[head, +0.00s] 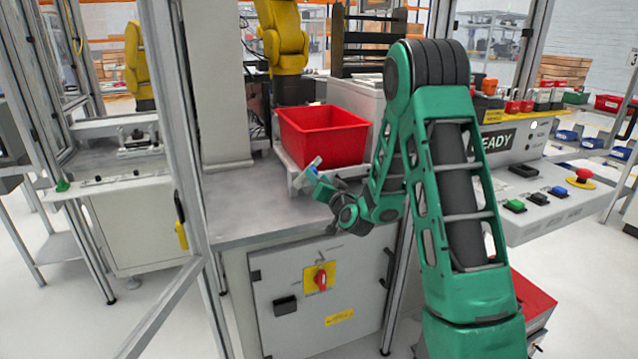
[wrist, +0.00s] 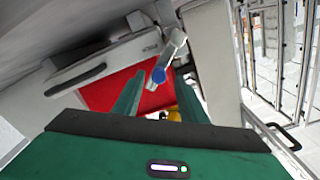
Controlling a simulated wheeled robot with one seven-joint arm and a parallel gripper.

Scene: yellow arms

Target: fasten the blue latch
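A pale grey lever with a blue round end (wrist: 168,58) shows in the wrist view and looks like the blue latch. It stands at a tilt in front of the red bin (wrist: 112,92). In the head view the pale blue-grey piece (head: 313,164) is small, at the front edge of the red bin's tray. My gripper (head: 316,184) is right by it. In the wrist view the two green fingers of my gripper (wrist: 160,82) are apart, with the blue end seen between their tips. I cannot tell whether they touch it. The latch's catch is not clear.
The red bin (head: 322,137) sits on a grey worktop (head: 238,216). A cabinet with a red rotary switch (head: 320,279) is below. A glass-framed door (head: 181,150) stands open at left. A button panel (head: 545,205) is at right. A yellow robot arm (head: 284,40) is behind.

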